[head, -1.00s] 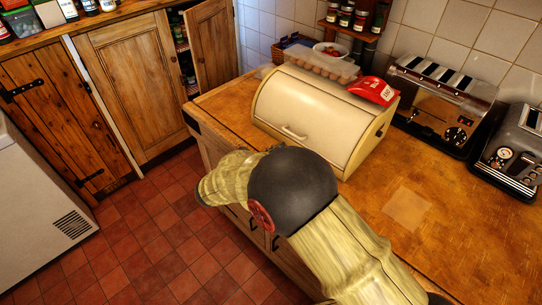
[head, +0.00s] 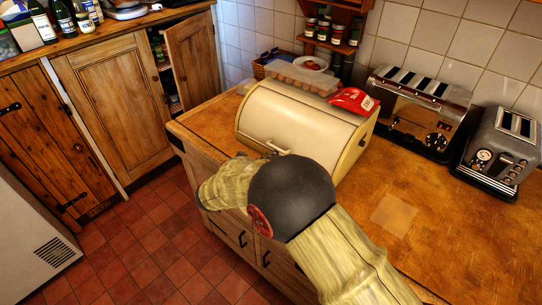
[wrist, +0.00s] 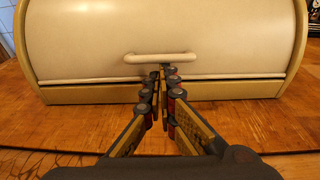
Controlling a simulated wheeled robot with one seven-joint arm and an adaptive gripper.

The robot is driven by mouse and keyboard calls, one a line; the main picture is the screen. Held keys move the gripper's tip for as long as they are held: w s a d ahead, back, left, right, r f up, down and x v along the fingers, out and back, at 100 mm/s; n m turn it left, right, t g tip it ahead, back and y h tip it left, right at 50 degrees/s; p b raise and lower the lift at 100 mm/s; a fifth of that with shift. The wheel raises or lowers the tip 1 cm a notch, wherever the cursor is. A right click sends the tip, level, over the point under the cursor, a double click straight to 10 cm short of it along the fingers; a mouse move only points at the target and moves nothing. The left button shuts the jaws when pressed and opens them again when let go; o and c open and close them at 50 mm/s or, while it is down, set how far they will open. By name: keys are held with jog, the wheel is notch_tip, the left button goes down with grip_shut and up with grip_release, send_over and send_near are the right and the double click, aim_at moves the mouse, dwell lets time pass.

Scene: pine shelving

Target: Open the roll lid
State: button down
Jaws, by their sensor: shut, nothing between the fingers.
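The bread bin has a cream roll lid (head: 296,119), which is down. It stands on the wooden counter, and its lid also fills the top of the wrist view (wrist: 90,40). A pale bar handle (wrist: 160,58) sits low on the middle of the lid. My gripper (wrist: 162,72) is shut and empty, with its fingertips just below the handle, close to the lid's lower part. I cannot tell whether the tips touch the handle. In the head view my arm hides most of the gripper, and the handle (head: 279,148) shows just above it.
Two toasters (head: 420,110) stand at the right. The counter (head: 440,215) in front of them is clear.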

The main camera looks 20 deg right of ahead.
aim_at(275, 148)
jog(key=shift+w+d+r+g+y+p, duration=0.1)
jog(key=shift+r+g+y+p, duration=0.15)
jog(key=shift+r+p, duration=0.7)
jog(key=shift+w+d+r+g+y+p, duration=0.15)
jog(key=shift+r+y+p, duration=0.35)
jog(key=shift+p, duration=0.7)
jog(key=r+p, duration=0.1)
jog(key=p, duration=0.1)
jog(key=r+y+p, duration=0.1)
jog(key=p, duration=0.1)
jog(key=d+r+g+p, duration=0.1)
jog(key=p, duration=0.1)
jog(key=shift+w+r, duration=0.2)
jog(key=shift+w, duration=0.05)
jog(key=shift+w+d+r+y+p, duration=0.15)
jog(key=shift+w+d+r+p, duration=0.1)
jog(key=shift+r+p, duration=0.3)
jog(key=shift+w+d+r+y+p, duration=0.1)
jog(key=shift+w+d+r+p, duration=0.15)
jog(key=shift+r+p, duration=0.3)
jog(key=shift+f, duration=0.1)
jog(key=shift+s+a, duration=0.1)
